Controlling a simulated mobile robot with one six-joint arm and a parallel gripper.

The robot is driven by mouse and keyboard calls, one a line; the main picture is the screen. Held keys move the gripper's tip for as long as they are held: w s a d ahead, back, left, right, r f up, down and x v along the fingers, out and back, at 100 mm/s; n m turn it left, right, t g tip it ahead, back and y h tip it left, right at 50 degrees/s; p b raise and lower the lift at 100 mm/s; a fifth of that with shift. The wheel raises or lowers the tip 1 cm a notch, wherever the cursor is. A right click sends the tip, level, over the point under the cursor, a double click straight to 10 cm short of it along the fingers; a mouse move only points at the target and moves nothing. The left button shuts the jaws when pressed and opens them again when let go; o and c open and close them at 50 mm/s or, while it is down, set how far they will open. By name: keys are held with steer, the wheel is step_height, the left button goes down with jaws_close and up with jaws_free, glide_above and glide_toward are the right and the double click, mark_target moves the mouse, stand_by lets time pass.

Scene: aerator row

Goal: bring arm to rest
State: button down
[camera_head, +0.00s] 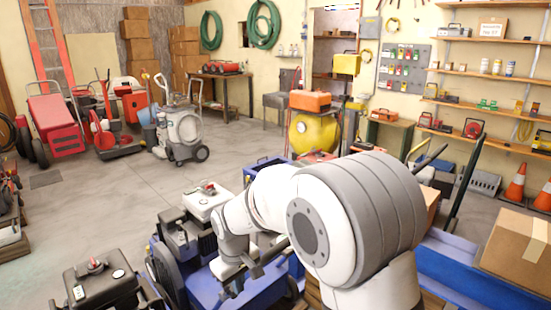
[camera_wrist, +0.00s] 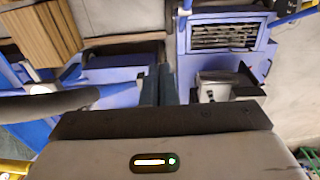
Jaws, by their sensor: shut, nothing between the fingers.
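My arm is white with grey bands and fills the lower middle of the head view. It is bent, with its wrist hanging low at the left over the blue machines. My gripper (camera_head: 250,272) is small and partly hidden among the blue parts there. In the wrist view, the fingers of my gripper (camera_wrist: 159,85) are together, with nothing held. A blue machine (camera_wrist: 182,40) with a grey grille lies below and beyond the fingers. Whether the fingers touch it I cannot tell.
A black-topped machine (camera_head: 98,284) stands at the lower left. A yellow round tank (camera_head: 314,135) stands behind my arm. A cardboard box (camera_head: 518,250) is at the right, near orange cones (camera_head: 516,183). Wooden slats (camera_wrist: 40,35) show in the wrist view. Open concrete floor (camera_head: 110,200) lies left.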

steer(key=s+d+r+m+p, duration=0.2)
steer(key=s+d+r, duration=0.1)
steer(key=d+r, duration=0.5)
steer(key=s+d+r+m+p, duration=0.1)
steer(key=s+d+r+m, duration=0.2)
steer(key=s+d, duration=0.5)
steer(key=s+d+r+m+t+p, duration=0.1)
steer(key=s+d+r+m, duration=0.1)
steer(key=s+d, duration=0.6)
steer(key=shift+d+r+m+t+p, duration=0.2)
steer(key=shift+r+m+t+p, duration=0.15)
steer(key=shift+m, duration=0.55)
steer(key=shift+s, duration=0.1)
